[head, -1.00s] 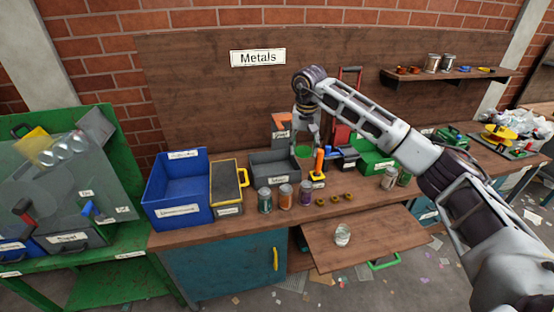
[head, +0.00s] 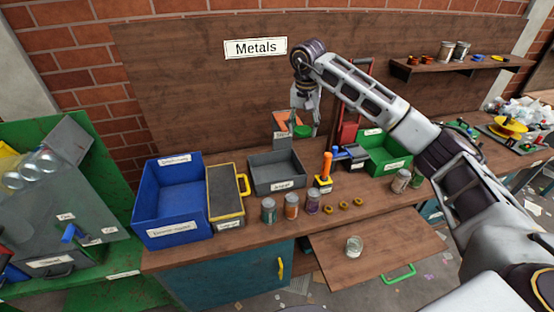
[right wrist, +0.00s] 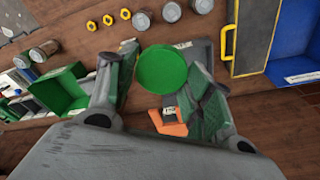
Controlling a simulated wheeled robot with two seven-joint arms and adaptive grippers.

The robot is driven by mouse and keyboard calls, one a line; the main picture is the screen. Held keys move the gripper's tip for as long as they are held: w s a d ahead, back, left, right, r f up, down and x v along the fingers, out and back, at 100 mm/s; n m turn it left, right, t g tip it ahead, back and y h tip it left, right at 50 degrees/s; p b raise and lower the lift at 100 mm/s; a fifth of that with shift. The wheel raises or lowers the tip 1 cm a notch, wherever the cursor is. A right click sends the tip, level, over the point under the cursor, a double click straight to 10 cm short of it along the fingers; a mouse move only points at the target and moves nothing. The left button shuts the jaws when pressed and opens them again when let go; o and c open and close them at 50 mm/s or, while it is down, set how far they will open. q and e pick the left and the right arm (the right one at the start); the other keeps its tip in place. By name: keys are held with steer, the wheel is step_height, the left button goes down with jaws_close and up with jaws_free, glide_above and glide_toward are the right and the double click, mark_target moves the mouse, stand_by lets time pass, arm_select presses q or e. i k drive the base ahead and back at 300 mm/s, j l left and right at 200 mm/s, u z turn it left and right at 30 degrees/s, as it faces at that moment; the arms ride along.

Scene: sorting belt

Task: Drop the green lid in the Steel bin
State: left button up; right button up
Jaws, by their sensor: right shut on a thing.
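The green lid (head: 302,131) is a round green disc held in my right gripper (head: 304,118). In the right wrist view the lid (right wrist: 161,68) sits between the two fingers of the right gripper (right wrist: 163,82), which is shut on it. The lid hangs above the back of the bench, near the back right corner of an open grey bin (head: 262,160). The grey bin's front label is too blurred to read surely, so I cannot tell if it is the Steel bin. My left gripper is not in view.
A blue bin (head: 148,210) and a black and yellow box (head: 241,205) stand left of the grey bin. Several cans, including an orange one (head: 291,206), line the front. A green bin (head: 400,160) stands right. An orange-topped item (head: 281,119) stands behind the grey bin.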

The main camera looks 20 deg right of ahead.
mark_target(275, 178)
steer(key=i, duration=0.85)
